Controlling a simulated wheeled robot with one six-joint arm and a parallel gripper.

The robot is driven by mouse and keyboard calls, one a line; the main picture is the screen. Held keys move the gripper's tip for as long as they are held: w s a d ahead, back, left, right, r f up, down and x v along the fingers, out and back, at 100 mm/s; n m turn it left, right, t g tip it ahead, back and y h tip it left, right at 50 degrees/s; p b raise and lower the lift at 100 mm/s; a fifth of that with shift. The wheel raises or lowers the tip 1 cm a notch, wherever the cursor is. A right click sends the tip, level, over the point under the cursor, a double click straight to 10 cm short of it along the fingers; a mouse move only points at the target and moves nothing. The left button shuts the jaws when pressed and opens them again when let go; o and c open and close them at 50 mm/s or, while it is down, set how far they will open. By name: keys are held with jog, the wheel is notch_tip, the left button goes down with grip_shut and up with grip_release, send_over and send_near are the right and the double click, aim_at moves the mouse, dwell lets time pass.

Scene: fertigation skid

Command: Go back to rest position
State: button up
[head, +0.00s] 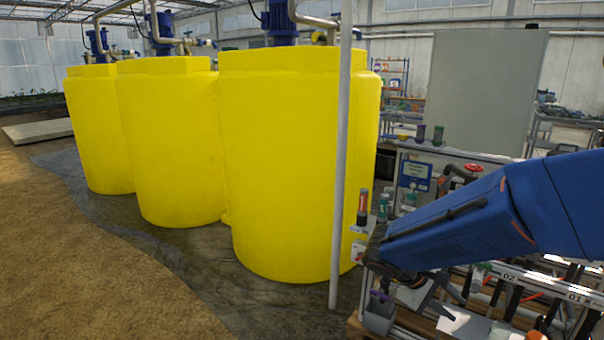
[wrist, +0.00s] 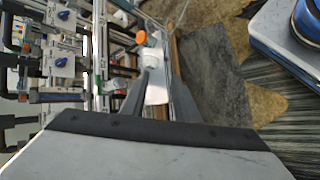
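My blue arm reaches in from the right edge of the head view. Its dark gripper (head: 442,298) hangs low over the front of the skid's bench. In the wrist view my gripper (wrist: 159,60) has its two dark fingers apart, with a visible gap between them. A white surface and a small white container (wrist: 152,58) with an orange cap lie beyond the gap. Nothing looks clamped between the fingers.
Several yellow tanks (head: 295,165) stand left of the arm, with a grey upright pole (head: 342,150) close to the gripper. A grey panel (head: 485,90) stands behind. A small grey cup (head: 379,314) sits near the gripper. Floor at the left is clear.

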jog(key=s+a+r+m+t+y, duration=0.1)
jog(key=s+a+r+m+y, duration=0.1)
jog(key=s, duration=0.3)
jog(key=s+a+r+m+t+y, duration=0.1)
jog(key=s+a+r+y, duration=0.1)
jog(key=s+y, duration=0.2)
jog(key=s+a+r+m+t+y, duration=0.2)
jog(key=s+y, duration=0.1)
jog(key=s, duration=0.4)
jog(key=shift+s+a+m, duration=0.2)
jog(key=shift+a+m, duration=0.1)
jog(key=shift+a, duration=0.1)
